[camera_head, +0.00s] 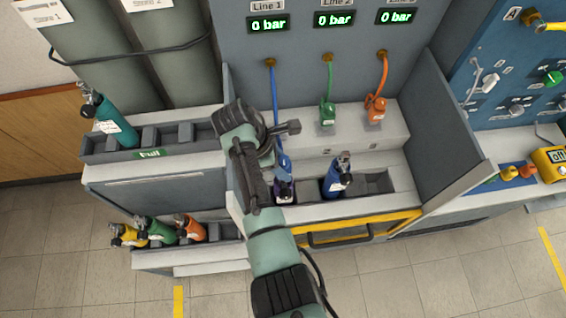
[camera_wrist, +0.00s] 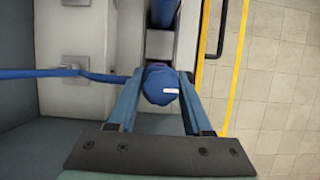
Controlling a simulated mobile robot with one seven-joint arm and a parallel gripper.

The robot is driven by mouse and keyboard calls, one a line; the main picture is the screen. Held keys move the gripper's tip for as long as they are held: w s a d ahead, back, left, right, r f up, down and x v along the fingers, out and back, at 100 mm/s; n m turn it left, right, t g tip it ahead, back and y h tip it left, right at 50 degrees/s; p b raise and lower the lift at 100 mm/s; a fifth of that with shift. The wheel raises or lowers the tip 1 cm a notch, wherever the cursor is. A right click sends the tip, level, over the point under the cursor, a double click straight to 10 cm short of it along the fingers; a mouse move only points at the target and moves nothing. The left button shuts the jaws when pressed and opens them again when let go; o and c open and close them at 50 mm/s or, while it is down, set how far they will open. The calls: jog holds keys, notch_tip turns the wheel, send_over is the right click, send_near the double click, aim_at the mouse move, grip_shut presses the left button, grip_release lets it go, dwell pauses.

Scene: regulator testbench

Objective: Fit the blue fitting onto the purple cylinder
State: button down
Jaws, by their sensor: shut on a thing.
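The blue fitting (camera_head: 284,166) hangs on the blue hose from Line 1, right above the purple cylinder (camera_head: 284,190). The cylinder stands in the left slot of the bench rack. In the wrist view the fitting (camera_wrist: 161,86) sits between the two fingers of my gripper (camera_wrist: 160,75), which is shut on it. My arm covers most of my gripper in the head view.
A blue cylinder (camera_head: 337,178) stands close by to the right, with an empty slot (camera_head: 376,182) beyond it. Green (camera_head: 327,113) and orange (camera_head: 376,109) fittings rest on the upper ledge. Grey side walls flank the bench. A yellow-edged drawer (camera_head: 340,236) is in front.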

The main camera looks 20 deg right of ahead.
jog(key=shift+f, duration=0.35)
jog(key=shift+c, duration=1.2)
grip_release()
jog(key=v, duration=1.3)
